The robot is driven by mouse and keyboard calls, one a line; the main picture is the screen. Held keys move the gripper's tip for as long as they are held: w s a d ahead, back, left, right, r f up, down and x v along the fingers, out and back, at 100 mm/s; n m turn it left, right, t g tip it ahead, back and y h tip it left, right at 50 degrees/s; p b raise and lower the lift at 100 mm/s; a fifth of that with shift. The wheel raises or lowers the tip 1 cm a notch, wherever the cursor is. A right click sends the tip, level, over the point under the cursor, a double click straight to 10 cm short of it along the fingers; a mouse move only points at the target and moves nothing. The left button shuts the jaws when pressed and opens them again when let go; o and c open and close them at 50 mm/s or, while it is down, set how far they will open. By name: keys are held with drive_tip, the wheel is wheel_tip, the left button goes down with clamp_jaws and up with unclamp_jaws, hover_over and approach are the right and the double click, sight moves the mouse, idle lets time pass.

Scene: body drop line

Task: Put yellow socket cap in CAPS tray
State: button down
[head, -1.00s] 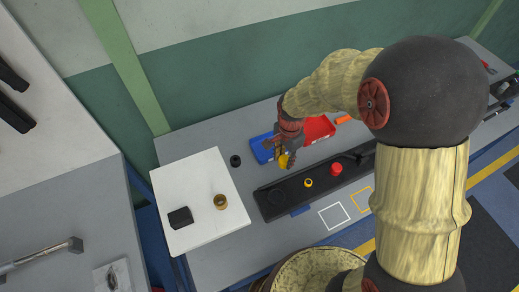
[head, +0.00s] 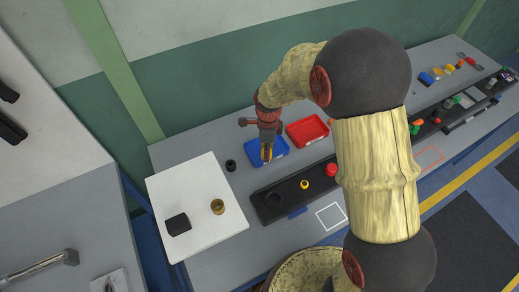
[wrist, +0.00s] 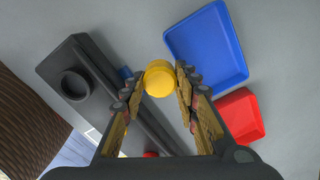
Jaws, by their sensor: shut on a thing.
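The yellow socket cap (wrist: 158,78) is held between the fingertips of my gripper (wrist: 158,88) in the wrist view. In the head view my gripper (head: 267,153) points down in front of the blue tray (head: 253,158), and the cap is hard to make out between the fingers. In the wrist view the blue tray (wrist: 205,45) lies up and right of the cap, empty, and the cap appears just outside its near-left edge. A red tray (head: 307,131) stands right of the blue one, empty. I see no readable CAPS label on either tray.
A black fixture (head: 290,190) lies in front of the trays, with a small yellow part (head: 304,184) and a red part (head: 331,169) on it. A white board (head: 190,185) at left bears a brass ring (head: 217,206) and a black block (head: 178,223). A black ring (head: 230,165) lies between.

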drive_tip(key=w+a+f, duration=0.1)
drive_tip(key=w+f, duration=0.1)
drive_tip(key=w, duration=0.1)
hover_over(258, 154)
drive_tip(key=f, duration=0.2)
drive_tip(key=s+f, duration=0.1)
drive_tip(key=f, duration=0.1)
drive_tip(key=shift+d+f, duration=0.2)
drive_tip(key=shift+f, duration=0.05)
drive_tip(key=shift+w+a+f, duration=0.15)
drive_tip(key=shift+w+f, duration=0.3)
drive_tip(key=shift+f, duration=0.15)
drive_tip(key=shift+f+b, duration=0.3)
drive_tip(key=shift+f, duration=1.1)
drive_tip(key=shift+f, duration=0.2)
drive_tip(key=c, duration=1.4)
unclamp_jaws()
drive_tip(key=shift+o, duration=0.3)
drive_tip(key=shift+r, duration=0.15)
